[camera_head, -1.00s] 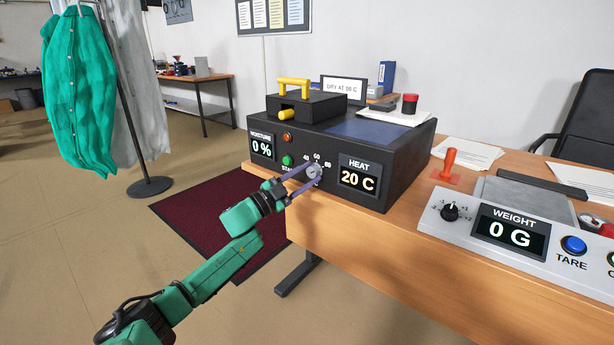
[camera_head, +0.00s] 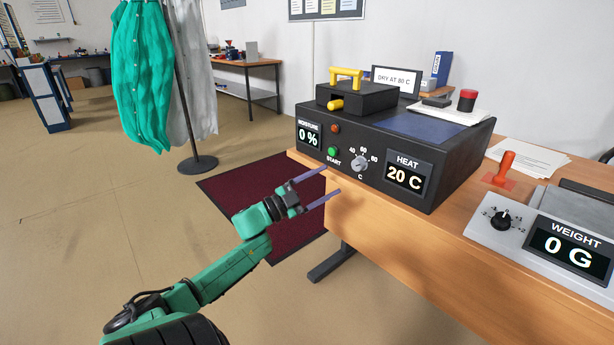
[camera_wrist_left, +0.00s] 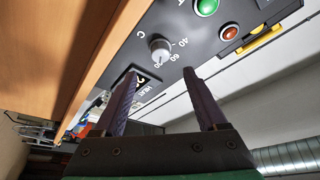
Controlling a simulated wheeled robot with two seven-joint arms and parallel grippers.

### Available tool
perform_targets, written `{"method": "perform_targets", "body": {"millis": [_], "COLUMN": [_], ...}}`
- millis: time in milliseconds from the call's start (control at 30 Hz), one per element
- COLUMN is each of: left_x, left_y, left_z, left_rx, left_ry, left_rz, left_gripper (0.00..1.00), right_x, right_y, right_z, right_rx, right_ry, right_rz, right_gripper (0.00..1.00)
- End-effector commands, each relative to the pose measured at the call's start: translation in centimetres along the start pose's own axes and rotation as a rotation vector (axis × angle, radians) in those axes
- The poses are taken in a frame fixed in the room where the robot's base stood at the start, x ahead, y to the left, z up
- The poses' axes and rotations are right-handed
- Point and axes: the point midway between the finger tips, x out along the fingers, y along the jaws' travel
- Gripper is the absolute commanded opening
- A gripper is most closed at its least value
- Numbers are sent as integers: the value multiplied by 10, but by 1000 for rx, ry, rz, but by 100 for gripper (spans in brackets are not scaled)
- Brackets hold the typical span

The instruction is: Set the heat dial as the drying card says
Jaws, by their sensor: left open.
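The heat dial (camera_head: 359,163) is a small grey knob on the front of the black dryer (camera_head: 310,112), with 40, 60 and 80 marked around it. It also shows in the left wrist view (camera_wrist_left: 159,48), beyond the fingers. I cannot tell for sure which mark its pointer faces. The HEAT display (camera_head: 406,176) reads 20 C. The drying card (camera_head: 395,80) stands behind the dryer and reads DRY AT 80 C. My left gripper (camera_head: 332,180) is open and empty, in front of and apart from the dial. My right gripper is not in view.
A green START button (camera_head: 333,152) and a red lamp (camera_head: 336,128) sit left of the dial. The MOISTURE display (camera_head: 308,135) reads 0 %. A weighing scale (camera_head: 503,219) stands to the right on the desk (camera_head: 400,237). Open floor lies left of my arm.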

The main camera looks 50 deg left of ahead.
Motion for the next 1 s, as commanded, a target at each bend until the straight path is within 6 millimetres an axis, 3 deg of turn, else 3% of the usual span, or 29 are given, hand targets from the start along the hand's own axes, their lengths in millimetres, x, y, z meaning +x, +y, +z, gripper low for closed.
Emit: {"method": "perform_targets", "body": {"millis": [100, 300, 867, 933, 1000], "left_x": [-32, -57, -58, -59, -63], "left_y": [-1, 0, 0, 6, 23], "left_z": [-1, 0, 0, 8, 30], "left_rx": [-2, 1, 0, -16, -60], "left_ry": [-4, 0, -1, -32, -126], "left_rz": [0, 0, 0, -6, -20], "left_gripper": [74, 74, 74, 74, 74], "right_x": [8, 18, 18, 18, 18], "right_y": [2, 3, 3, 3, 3], "right_z": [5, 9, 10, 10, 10], "right_rx": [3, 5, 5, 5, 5], "right_ry": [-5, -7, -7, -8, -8], "right_rz": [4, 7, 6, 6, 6], "right_gripper": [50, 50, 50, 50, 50]}}
